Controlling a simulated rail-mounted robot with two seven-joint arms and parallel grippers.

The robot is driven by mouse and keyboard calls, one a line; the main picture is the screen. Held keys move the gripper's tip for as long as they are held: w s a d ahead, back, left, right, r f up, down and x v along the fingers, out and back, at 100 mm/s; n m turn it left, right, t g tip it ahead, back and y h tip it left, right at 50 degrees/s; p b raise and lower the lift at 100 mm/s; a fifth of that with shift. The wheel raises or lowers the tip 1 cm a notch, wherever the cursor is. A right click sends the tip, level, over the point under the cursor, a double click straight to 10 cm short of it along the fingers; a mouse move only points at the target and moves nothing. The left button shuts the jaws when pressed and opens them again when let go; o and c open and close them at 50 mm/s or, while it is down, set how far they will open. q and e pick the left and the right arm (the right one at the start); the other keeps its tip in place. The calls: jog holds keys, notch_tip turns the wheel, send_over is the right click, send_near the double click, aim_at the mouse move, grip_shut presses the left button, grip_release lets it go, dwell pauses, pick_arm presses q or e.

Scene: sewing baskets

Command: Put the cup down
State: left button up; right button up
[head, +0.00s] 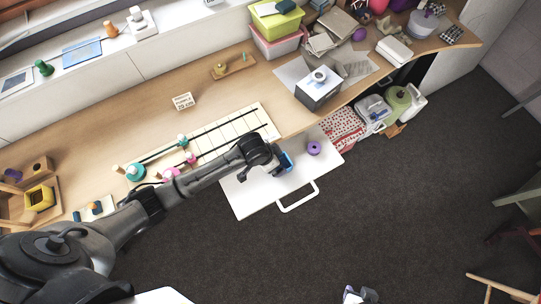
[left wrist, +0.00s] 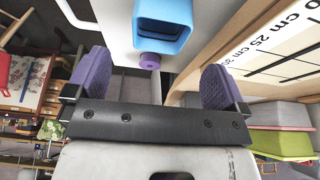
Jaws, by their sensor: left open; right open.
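The blue cup (head: 287,161), squarish with an open mouth, is on or just above the white drawer surface (head: 245,203); I cannot tell its exact contact. It shows larger in the left wrist view (left wrist: 163,22), just beyond the fingertips, with gaps on both sides. My left gripper (left wrist: 157,66) is open, its purple pads wide apart. In the head view my left wrist (head: 262,153) hides the fingers and part of the cup. My right gripper (head: 357,296) is open and empty at the bottom edge, partly cut off, away from the cup.
A purple spool (head: 313,148) stands on the white surface, right of the cup. A white handle (head: 298,197) sticks out in front. A ruled board (head: 225,135) with pink and teal pieces lies behind, on the wooden desk (head: 150,115).

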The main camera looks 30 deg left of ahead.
pick_arm(q)
jog(key=shift+v, duration=1.35)
jog(key=s+a+r+n+y, duration=0.1)
jog(key=s+a+r+n, duration=0.1)
jog(key=s, duration=1)
jog(key=s+a+r+n+y, duration=0.1)
jog(key=s+a+r+n, duration=0.1)
jog(key=s, duration=1)
jog(key=shift+a+r, duration=0.2)
jog(key=shift+r, duration=0.2)
